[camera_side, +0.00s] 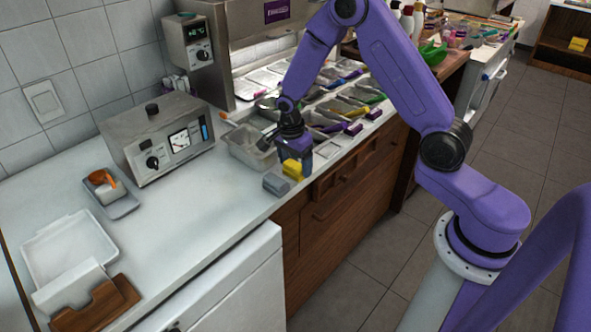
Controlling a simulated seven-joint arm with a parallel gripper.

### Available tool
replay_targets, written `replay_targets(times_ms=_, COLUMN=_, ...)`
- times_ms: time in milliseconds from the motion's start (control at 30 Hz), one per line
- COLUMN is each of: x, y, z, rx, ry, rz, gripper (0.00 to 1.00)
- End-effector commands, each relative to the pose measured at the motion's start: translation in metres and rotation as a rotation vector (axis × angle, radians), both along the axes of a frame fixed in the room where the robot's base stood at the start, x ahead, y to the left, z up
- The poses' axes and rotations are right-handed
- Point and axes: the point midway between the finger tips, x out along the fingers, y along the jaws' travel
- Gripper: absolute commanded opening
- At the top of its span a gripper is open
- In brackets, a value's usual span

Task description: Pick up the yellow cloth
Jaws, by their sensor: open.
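The yellow cloth (292,170) is a small folded yellow piece near the front edge of the white counter. A grey block-like item (276,184), perhaps another folded cloth, lies just to its left. My gripper (293,156) points down directly over the yellow cloth, very close to it. The jaws are open. The fingertips are small and partly merge with the dark and purple parts there, so I cannot tell whether they touch the cloth or straddle it.
A metal container (250,148) stands just behind and left of my gripper. Topping trays with coloured handles (350,105) fill the counter to the right. A metal appliance with a dial (155,140) stands at the left. The white counter (205,205) is clear left of the cloths.

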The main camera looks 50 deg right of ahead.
Motion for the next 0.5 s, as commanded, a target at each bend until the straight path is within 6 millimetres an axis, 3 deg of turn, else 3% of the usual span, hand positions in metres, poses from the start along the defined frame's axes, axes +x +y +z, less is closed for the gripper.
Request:
replay_targets(times_ms=133, x=-0.0001, y=-0.0015, z=-0.0118, rx=0.0, ry=0.0, rz=-0.001, gripper=0.79)
replay_targets(times_ms=400, x=0.0003, y=-0.0016, z=-0.0132, rx=0.0, ry=-0.001, rz=-0.001, gripper=0.79)
replay_targets(times_ms=500, x=0.0003, y=-0.0016, z=-0.0131, rx=0.0, ry=-0.001, rz=-0.001, gripper=0.46)
